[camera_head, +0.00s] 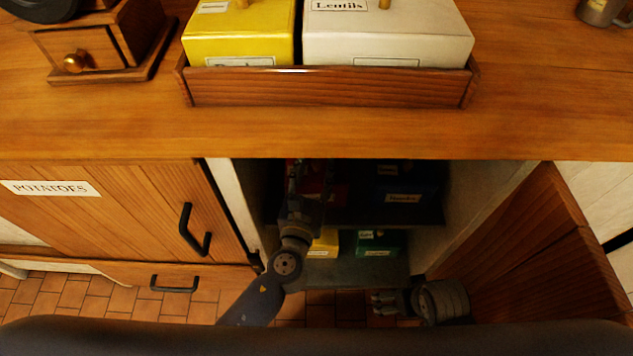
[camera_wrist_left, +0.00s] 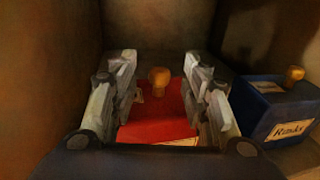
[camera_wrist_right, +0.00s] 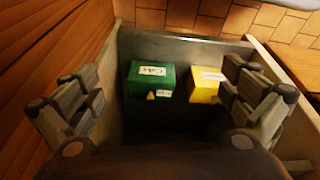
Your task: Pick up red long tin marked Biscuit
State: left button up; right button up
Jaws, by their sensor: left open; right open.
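A red tin (camera_wrist_left: 165,122) with a wooden knob stands inside the cupboard, seen in the left wrist view. Its label is mostly hidden and I cannot read it. A bit of it shows in the head view (camera_head: 336,196), in shadow on the upper shelf. My left gripper (camera_wrist_left: 160,95) is open, with one finger on each side of the red tin's knob as seen from the wrist; contact cannot be told. In the head view the left gripper (camera_head: 309,182) reaches into the cupboard. My right gripper (camera_head: 378,303) is open and empty, low in front of the cupboard.
A blue tin marked Rusks (camera_wrist_left: 283,112) stands right of the red tin. A green tin (camera_wrist_right: 151,80) and a yellow tin (camera_wrist_right: 206,86) stand on the lower shelf. The cupboard door (camera_head: 540,250) stands open at right. Cupboard walls are close around my left gripper.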

pick_arm(q)
jog(key=x, duration=0.2)
jog(key=shift+w, duration=0.25)
grip_shut()
jog(key=shift+r, duration=0.2)
